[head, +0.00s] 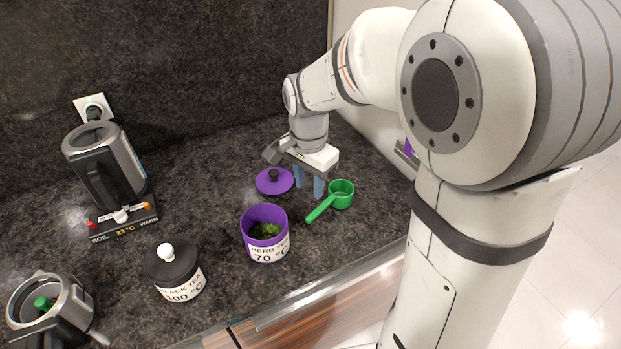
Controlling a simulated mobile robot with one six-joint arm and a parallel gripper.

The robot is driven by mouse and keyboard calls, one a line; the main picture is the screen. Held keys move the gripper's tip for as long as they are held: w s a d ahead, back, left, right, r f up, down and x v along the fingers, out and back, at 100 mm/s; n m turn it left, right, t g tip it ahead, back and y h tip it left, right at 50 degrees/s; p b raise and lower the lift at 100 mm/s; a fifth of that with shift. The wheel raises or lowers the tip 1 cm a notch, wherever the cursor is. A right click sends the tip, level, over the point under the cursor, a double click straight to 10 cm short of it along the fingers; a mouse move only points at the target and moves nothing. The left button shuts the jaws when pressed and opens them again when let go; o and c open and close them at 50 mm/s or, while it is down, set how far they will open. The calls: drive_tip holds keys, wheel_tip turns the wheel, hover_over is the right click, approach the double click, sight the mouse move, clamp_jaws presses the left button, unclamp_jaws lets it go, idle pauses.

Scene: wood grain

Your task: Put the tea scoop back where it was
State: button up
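The green tea scoop (341,195) lies on the dark counter, its round cup at the back right and its handle pointing toward the front left. My gripper (309,190) points down just behind and left of the scoop's cup. Its two blue fingers are apart, with nothing seen between them. Whether the right finger touches the scoop cannot be told. The purple herb tea canister (266,247), labelled 70 °C, stands open with green leaves inside, in front and to the left of the scoop. Its purple lid (273,182) lies on the counter left of my gripper.
A closed black tea canister (172,272), labelled 100 °C, stands left of the herb tea. A kettle (104,170) sits on its base at the back left. A metal pot (48,310) with something green inside stands front left. The counter's front edge (330,287) is close to the canisters.

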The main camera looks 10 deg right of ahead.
drive_tip(key=s+d+r+n+t, duration=0.1)
drive_tip(key=s+d+r+n, duration=0.1)
drive_tip(key=s+n, duration=0.3)
drive_tip(key=s+d+r+n+t, duration=0.2)
drive_tip(key=s+d+n, duration=0.2)
drive_tip(key=s, duration=0.6)
drive_tip(key=shift+d+r+n, duration=0.3)
drive_tip(key=shift+d+n, duration=0.05)
drive_tip(key=shift+n, duration=0.05)
